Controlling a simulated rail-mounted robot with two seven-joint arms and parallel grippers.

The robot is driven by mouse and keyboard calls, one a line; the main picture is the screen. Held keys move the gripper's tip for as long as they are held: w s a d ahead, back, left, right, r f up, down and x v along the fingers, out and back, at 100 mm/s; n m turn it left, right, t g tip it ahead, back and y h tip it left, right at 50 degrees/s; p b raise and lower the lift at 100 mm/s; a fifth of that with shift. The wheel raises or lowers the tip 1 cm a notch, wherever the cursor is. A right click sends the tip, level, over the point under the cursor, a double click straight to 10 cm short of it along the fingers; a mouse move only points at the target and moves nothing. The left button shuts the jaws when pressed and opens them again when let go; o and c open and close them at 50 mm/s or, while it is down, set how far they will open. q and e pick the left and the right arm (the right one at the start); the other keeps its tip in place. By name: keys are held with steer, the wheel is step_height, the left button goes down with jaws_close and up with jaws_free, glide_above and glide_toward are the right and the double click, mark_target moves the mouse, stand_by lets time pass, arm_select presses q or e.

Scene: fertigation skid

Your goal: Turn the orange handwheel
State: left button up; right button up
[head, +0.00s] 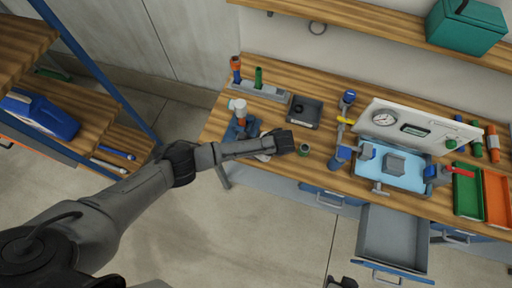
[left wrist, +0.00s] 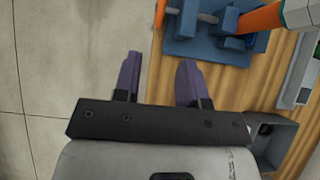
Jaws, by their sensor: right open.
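No clear orange wheel shape stands out in either view. An orange part (head: 241,120) with a white top stands at the blue vise-like fixture (head: 229,132) on the bench's left half. The orange part (left wrist: 258,18) and blue fixture (left wrist: 205,45) also show at the top of the left wrist view. My left gripper (head: 284,142) is over the bench, right of the fixture; its fingertips are hidden in the head view. In the left wrist view its purple fingers (left wrist: 160,75) are apart with nothing between them. My right gripper (head: 342,283) barely shows at the bottom edge, open.
A small green cup (head: 303,150) stands beside my left gripper. A dark grey tray (head: 306,111) lies behind it. A gauge panel (head: 420,128) and a light blue unit (head: 395,167) stand to the right. An open drawer (head: 393,242) juts out in front. Shelving stands left.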

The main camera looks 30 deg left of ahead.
arm_select(q)
steer(key=shift+v, duration=1.2)
